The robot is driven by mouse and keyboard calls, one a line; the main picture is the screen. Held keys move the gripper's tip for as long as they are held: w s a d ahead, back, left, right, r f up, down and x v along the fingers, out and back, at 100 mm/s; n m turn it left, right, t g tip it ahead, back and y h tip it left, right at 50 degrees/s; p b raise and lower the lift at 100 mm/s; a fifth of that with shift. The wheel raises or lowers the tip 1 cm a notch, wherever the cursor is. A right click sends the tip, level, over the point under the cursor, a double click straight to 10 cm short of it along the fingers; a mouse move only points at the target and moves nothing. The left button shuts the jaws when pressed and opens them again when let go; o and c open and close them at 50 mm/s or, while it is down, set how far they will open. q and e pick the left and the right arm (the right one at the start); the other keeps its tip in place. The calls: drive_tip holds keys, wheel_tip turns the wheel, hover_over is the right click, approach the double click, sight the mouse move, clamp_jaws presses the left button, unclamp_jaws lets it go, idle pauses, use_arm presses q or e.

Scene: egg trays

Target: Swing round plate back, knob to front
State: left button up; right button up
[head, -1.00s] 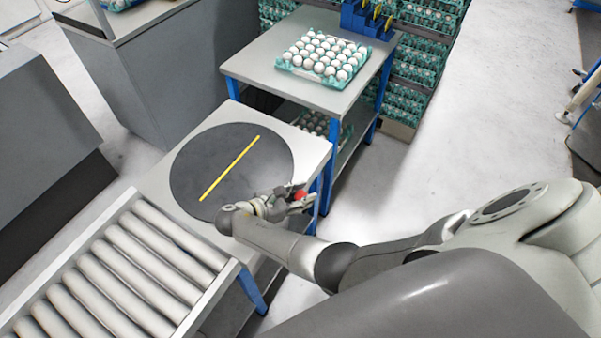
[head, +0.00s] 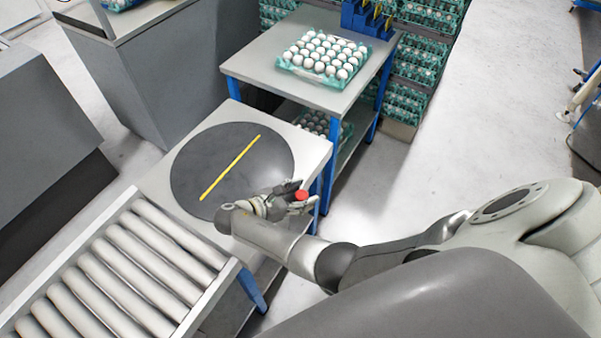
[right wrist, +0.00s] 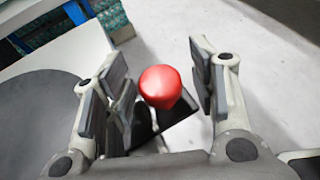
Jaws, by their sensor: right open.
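The round plate (head: 205,158) is a dark grey disc with a yellow stripe (head: 230,167) across it, lying on a light square table top. In the right wrist view the plate (right wrist: 30,110) fills the lower left. A red knob (head: 301,195) is at the plate's near right side. My right gripper (head: 296,194) is at the knob. In the right wrist view the open fingers stand on either side of the red knob (right wrist: 160,86), with a gap to each finger visible. A dark bracket shows under the knob. My left gripper is not in view.
A roller conveyor (head: 120,265) adjoins the plate's table at the lower left. A grey table (head: 255,70) behind it bears a teal tray of white eggs (head: 350,80). Grey cabinets stand at the left.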

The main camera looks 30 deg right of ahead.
wheel_tip(320, 180, up, 10)
drive_tip(key=shift+f, duration=0.15)
idle(0.4)
drive_tip(key=shift+s, duration=0.1)
idle(0.3)
